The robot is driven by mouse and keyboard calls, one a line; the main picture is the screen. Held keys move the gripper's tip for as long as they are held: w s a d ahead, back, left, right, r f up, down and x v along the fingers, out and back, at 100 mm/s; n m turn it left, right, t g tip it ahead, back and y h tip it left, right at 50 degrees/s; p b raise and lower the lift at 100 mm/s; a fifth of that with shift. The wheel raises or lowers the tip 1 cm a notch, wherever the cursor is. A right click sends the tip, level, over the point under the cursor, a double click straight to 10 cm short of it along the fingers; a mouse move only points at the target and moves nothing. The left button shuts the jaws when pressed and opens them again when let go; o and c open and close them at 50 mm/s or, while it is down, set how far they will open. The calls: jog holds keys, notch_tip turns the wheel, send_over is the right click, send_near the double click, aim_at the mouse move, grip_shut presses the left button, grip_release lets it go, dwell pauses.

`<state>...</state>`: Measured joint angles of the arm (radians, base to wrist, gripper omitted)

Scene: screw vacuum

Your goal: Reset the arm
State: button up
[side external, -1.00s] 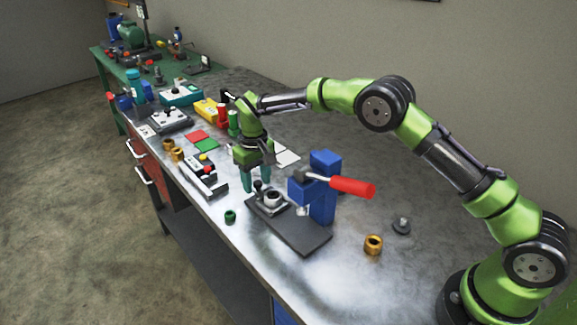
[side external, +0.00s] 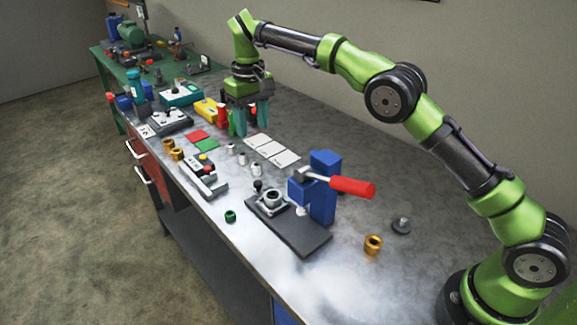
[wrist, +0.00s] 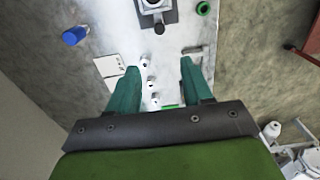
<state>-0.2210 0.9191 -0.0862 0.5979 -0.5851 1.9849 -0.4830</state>
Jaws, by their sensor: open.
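My gripper (side external: 252,120) is raised above the middle of the bench, pointing down, with its two teal fingers apart and nothing between them. In the wrist view my gripper (wrist: 155,82) also shows its fingers spread, with the bench and small pale parts seen below between them. My green arm reaches in from the right of the side view. The bench top hides behind the fingers in places.
Several small metal parts (side external: 256,169) and white cards (side external: 272,149) lie below my gripper. A green ring (side external: 230,216) and brass ring (side external: 373,244) lie near the base plate.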

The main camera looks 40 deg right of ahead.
dwell(0.3)
jog(key=s+d+r+t, duration=0.1)
jog(key=s, duration=0.4)
jog(key=s+d+r+m+t+y, duration=0.1)
jog(key=s+d, duration=0.1)
jog(key=s, duration=0.3)
jog(key=s+d+r+m+t, duration=0.1)
jog(key=s+d+r, duration=0.1)
jog(key=s, duration=0.3)
jog(key=shift+r+y, duration=0.1)
jog(key=shift+y, duration=0.2)
jog(key=s+d+m+t, duration=0.1)
jog(key=s+t, duration=0.1)
jog(key=s, duration=0.6)
jog(key=s+d+m+t, duration=0.1)
jog(key=s+t, duration=0.1)
jog(key=s, duration=0.7)
jog(key=shift+s+d+r, duration=0.25)
jog(key=shift+d+r, duration=0.05)
jog(key=shift+d, duration=0.05)
